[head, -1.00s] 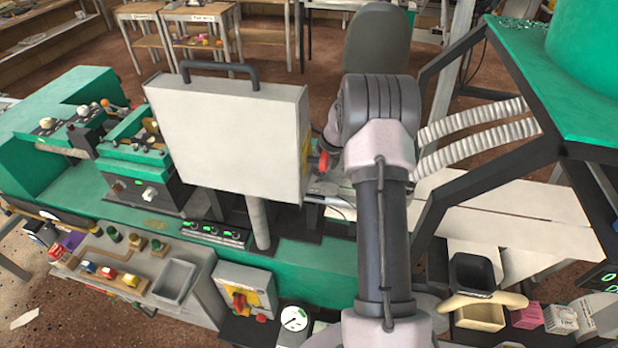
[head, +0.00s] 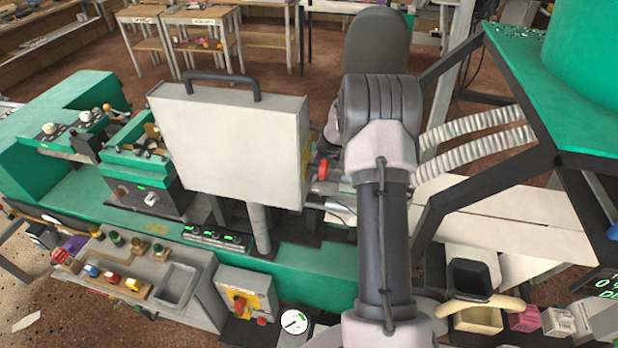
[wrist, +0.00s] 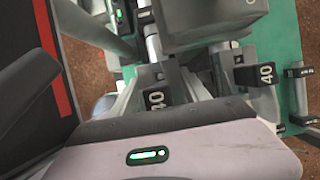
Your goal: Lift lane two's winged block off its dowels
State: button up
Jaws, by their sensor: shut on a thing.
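In the wrist view, my gripper (wrist: 203,78) is shut on a dark block (wrist: 190,85), which lies partly hidden between its grey fingers. Dark faces marked "40" (wrist: 156,98) show on both sides of this spot. I cannot tell for sure which of them belong to the held block. Grey cylindrical metal parts stand just beyond it, under a large grey housing (wrist: 205,18). The dowels cannot be made out, nor whether the block is clear of them. In the head view my arm and a pale upright panel (head: 230,140) hide the gripper and block.
The panel with a dark handle stands left of my arm. A red knob (head: 322,170) sits close beside the arm. A green machine bed (head: 300,270) runs below.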

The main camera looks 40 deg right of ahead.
jog(key=shift+r, duration=0.35)
jog(key=shift+r+p, duration=1.2)
jog(key=shift+r, duration=0.3)
